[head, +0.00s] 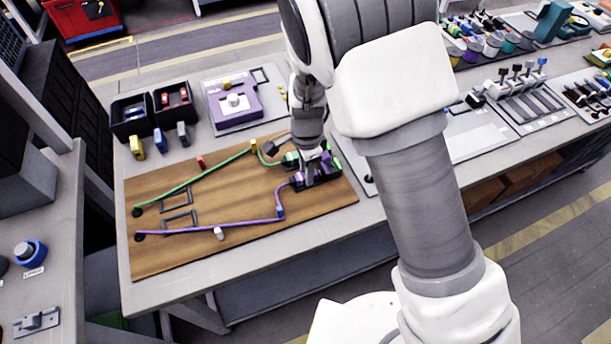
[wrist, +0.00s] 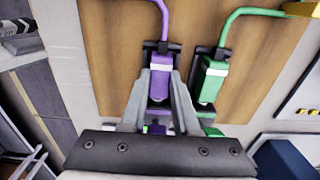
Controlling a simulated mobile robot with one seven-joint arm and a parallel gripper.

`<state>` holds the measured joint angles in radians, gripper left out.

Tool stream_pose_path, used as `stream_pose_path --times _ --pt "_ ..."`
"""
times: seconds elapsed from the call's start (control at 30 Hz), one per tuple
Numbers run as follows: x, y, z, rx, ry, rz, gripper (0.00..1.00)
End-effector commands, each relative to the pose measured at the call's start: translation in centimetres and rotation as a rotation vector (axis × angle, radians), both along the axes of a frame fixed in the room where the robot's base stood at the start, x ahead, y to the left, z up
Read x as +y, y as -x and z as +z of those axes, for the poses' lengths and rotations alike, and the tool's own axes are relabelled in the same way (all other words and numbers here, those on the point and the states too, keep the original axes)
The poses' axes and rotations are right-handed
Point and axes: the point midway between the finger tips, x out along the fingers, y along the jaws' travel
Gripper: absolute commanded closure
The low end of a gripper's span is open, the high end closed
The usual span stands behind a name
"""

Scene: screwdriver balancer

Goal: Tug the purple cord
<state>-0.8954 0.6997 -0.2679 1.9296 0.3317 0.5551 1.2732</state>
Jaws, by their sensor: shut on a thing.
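The purple cord (head: 205,230) runs along the front of a wooden board (head: 165,255), bends by a blue clip (head: 280,212) and ends in a purple plug at the board's right end. My gripper (head: 308,178) reaches down there. In the wrist view its fingers (wrist: 160,105) are on both sides of the purple plug (wrist: 160,83), shut on it. The plug sits at a dark holder; whether it is seated in it I cannot tell. The purple cord also shows in the wrist view (wrist: 165,15), leading away from the plug.
A green cord (head: 190,184) runs behind the purple one, and its green plug (wrist: 212,80) is close beside my fingers. A white peg (head: 218,233) stands near the purple cord. Dark bins (head: 131,117) and a purple device (head: 233,106) stand behind the board.

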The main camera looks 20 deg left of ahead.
Motion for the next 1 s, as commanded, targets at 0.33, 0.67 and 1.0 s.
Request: stream_pose_path --times 0.33,0.67,1.0 --pt "0.0 0.0 0.0 -0.001 -0.001 0.000 0.40" --pt "-0.1 -0.1 0.6 -0.001 0.000 -0.001 0.40" --pt "-0.1 -0.1 4.1 -0.001 0.001 -0.001 0.40"
